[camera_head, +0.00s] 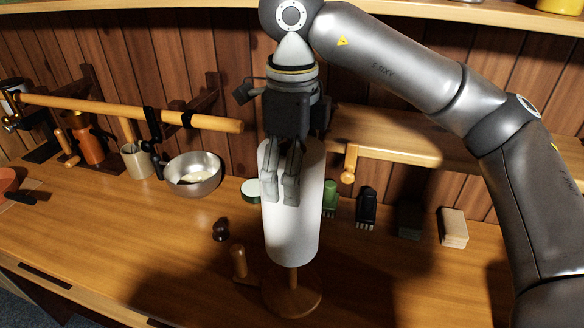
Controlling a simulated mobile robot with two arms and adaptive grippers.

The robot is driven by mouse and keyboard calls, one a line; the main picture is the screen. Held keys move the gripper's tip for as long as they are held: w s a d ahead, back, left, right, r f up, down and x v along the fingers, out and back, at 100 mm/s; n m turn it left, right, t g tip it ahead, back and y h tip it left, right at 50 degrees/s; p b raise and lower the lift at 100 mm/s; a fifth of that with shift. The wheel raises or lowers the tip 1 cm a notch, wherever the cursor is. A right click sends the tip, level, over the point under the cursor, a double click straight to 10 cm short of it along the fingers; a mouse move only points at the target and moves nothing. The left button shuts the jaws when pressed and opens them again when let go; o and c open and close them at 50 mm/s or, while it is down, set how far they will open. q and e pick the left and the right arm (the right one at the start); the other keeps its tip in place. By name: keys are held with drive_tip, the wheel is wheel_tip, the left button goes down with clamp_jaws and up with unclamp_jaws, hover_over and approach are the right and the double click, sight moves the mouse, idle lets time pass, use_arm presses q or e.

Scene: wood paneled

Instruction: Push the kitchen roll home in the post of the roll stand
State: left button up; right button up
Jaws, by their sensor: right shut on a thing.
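The white kitchen roll (292,235) stands upright in the middle of the view. The wooden roll stand (291,296) is under it, with a round base on the counter. A short piece of its post shows between the roll's lower end and the base, so the roll is clear of the base. My right gripper (280,198) comes down from above and is shut on the roll at its upper part. Its fingers cover part of the roll's near side, and the post's top is hidden. My left gripper is not in view.
A metal bowl (193,174), a beige mug (136,161) and a wooden rail (130,111) are at the left. A small wooden peg (239,262) and a dark knob (221,230) stand left of the stand. Brushes (366,206) and beige blocks (453,227) lie at the right.

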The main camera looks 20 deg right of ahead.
sight(292, 234)
drive_tip(key=shift+f+b, duration=5.9)
drive_tip(key=shift+f, duration=1.45)
drive_tip(key=o, duration=1.1)
wheel_tip(292, 234, up, 12)
drive_tip(key=shift+r, duration=0.1)
